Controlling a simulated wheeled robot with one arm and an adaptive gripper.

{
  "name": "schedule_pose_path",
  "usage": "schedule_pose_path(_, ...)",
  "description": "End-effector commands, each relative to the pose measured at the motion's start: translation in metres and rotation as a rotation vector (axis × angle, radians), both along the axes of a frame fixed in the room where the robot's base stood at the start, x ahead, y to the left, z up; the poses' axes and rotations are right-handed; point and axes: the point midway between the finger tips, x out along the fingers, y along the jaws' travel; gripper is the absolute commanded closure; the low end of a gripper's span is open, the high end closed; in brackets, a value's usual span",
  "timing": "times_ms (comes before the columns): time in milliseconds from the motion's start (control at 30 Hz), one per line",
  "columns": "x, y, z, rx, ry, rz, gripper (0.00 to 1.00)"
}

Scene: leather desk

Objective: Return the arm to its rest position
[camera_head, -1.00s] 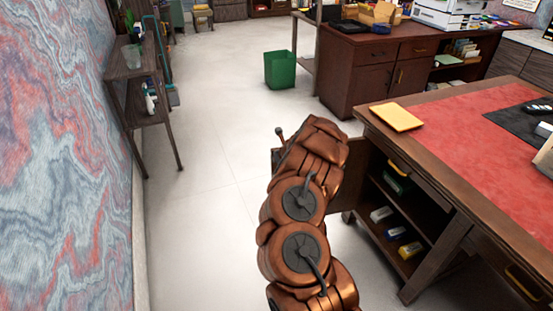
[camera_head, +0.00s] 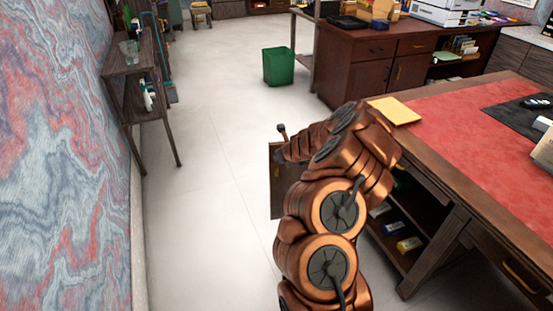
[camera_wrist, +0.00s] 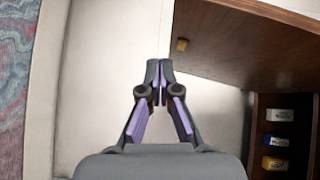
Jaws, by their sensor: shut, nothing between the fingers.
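My gripper (camera_wrist: 157,80) shows in the wrist view with its two fingertips together and nothing between them. It is over the pale floor, left of an open wooden cabinet door (camera_wrist: 250,45). In the head view my copper-coloured arm rises from the bottom, right of the middle, and bends in front of the desk (camera_head: 445,165). The gripper itself is hidden or too unclear to make out in the head view.
The open door (camera_head: 277,185) stands close to the arm in the head view. Shelves in the desk hold small boxes, one yellow (camera_head: 409,244). A yellow pad (camera_head: 395,110) lies on the desk. A narrow shelf (camera_head: 132,65) stands left, a green bin (camera_head: 278,67) behind. Floor between is clear.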

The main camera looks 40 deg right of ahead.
Motion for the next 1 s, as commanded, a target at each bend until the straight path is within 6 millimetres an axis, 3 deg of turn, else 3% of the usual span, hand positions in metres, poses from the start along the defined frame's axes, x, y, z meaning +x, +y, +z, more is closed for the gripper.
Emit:
schedule_pose_path(400,-0.024,0.012,0.027,-0.002,0.000,0.001,1.00)
schedule_pose_path(767,-0.024,0.017,0.033,-0.007,-0.003,0.016,1.00)
schedule_pose_path(867,-0.016,0.033,0.049,-0.032,-0.021,0.085,1.00)
schedule_pose_path(1000,0.002,0.086,0.094,-0.108,-0.071,0.295,1.00)
